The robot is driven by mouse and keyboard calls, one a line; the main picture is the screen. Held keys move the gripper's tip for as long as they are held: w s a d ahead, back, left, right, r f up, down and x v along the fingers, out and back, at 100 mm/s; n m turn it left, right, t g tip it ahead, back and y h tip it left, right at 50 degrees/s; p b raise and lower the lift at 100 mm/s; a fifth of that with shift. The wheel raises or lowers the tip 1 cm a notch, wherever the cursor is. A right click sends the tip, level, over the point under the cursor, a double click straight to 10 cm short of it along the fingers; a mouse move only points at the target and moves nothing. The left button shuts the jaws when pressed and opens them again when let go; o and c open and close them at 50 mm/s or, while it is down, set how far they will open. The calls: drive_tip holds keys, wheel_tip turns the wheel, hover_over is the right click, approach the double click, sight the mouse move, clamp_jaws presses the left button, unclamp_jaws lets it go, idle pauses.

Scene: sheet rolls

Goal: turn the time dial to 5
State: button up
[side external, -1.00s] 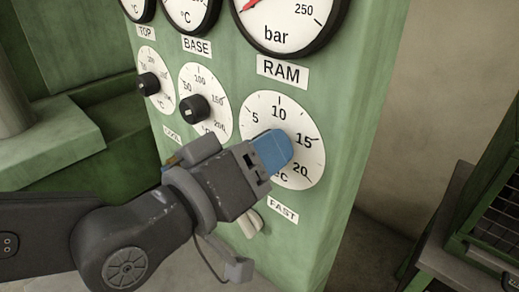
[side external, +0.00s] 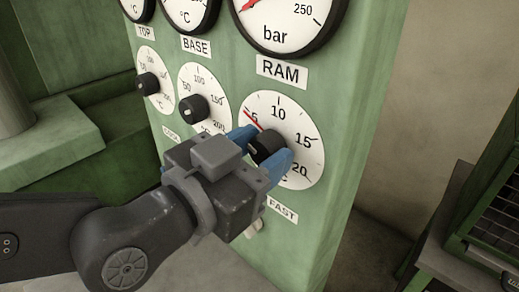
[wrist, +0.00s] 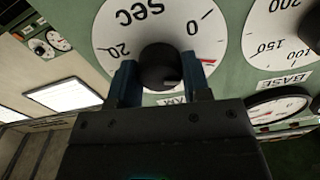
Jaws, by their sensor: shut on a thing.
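The time dial (side external: 290,112) is the large white scale at the right of the panel, marked 5, 10, 15 and 20. Its black knob (side external: 265,146) sits at the centre; it also shows in the wrist view (wrist: 160,66). A thin red pointer (side external: 253,120) lies across the scale at or very near the 5. My gripper (side external: 262,151) is shut on the knob, with a blue fingertip on either side. In the wrist view, my gripper (wrist: 158,80) straddles the knob, and its fingers hide part of the scale. The red pointer end (wrist: 208,62) shows beside the right finger.
Two smaller dials with black knobs (side external: 193,109) (side external: 148,83) are left of the time dial. The RAM gauge (side external: 285,20) is above it. A FAST label (side external: 283,213) is below, with a pale lever partly hidden. A dark rack (side external: 490,220) stands at the right.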

drive_tip(key=shift+m, duration=0.6)
drive_tip(key=o, duration=0.9)
drive_tip(key=shift+o, duration=0.2)
drive_tip(key=v, duration=1.4)
drive_tip(key=shift+d, duration=0.1)
